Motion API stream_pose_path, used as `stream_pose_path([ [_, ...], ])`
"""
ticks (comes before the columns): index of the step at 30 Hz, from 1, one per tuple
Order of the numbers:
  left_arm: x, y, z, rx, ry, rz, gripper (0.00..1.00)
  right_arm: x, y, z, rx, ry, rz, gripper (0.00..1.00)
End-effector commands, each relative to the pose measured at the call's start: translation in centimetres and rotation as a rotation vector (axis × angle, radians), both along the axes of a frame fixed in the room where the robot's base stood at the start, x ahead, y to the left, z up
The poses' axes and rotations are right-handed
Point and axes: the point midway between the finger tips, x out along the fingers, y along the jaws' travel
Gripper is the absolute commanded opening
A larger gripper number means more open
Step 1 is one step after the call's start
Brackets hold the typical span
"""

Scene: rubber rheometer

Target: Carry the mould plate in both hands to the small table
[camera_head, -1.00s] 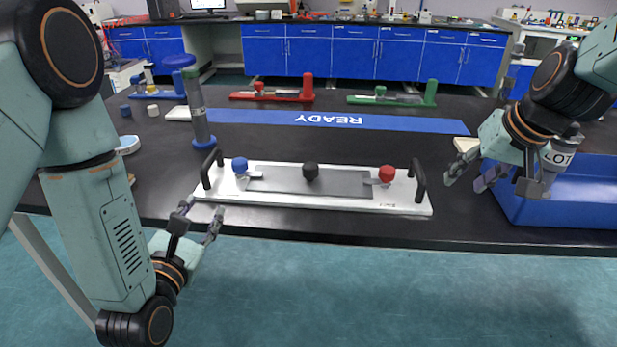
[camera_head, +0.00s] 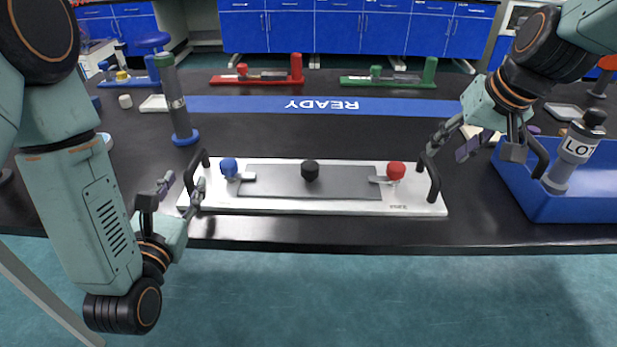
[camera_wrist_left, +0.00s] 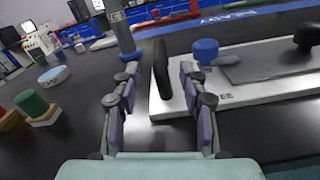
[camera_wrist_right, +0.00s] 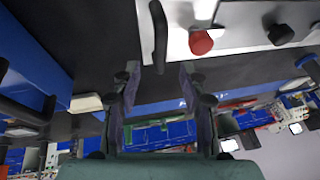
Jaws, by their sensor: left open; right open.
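The mould plate (camera_head: 270,206) is a white board with a grey panel, blue, black and red knobs, and a black handle at each end. It lies flat near the black table's front edge. My left gripper (camera_head: 182,188) is open by the left handle (camera_head: 196,172); in the left wrist view that handle (camera_wrist_left: 161,70) stands ahead, between the open fingers (camera_wrist_left: 158,95). My right gripper (camera_head: 452,148) is open just above and right of the right handle (camera_head: 433,180). In the right wrist view this handle (camera_wrist_right: 158,35) appears beyond the fingertips. Both grippers look empty. The small table cannot be made out.
A blue READY strip (camera_head: 250,104) crosses the table behind the plate. A grey and blue cylinder (camera_head: 175,100) stands behind the left handle. A blue bin (camera_head: 570,208) holding a LOT bottle (camera_head: 572,155) sits to the right. Red and green fixtures stand farther back.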

Motion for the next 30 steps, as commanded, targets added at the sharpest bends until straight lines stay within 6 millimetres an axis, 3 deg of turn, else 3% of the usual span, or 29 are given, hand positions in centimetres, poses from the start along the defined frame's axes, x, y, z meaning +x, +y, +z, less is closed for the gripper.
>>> stream_pose_path([
  [9,0.2,0.0,0.0,0.001,-0.001,-0.001,0.43,-0.1,0.1,-0.5,0.0,0.001,0.0,0.43],
  [22,6.3,0.2,0.0,0.001,-0.002,0.0,0.43,2.3,1.3,-5.8,-0.001,0.002,0.001,0.43],
  [30,7.9,0.2,0.0,0.0,0.0,0.0,0.43,3.0,1.7,-7.1,-0.001,0.0,0.001,0.43],
])
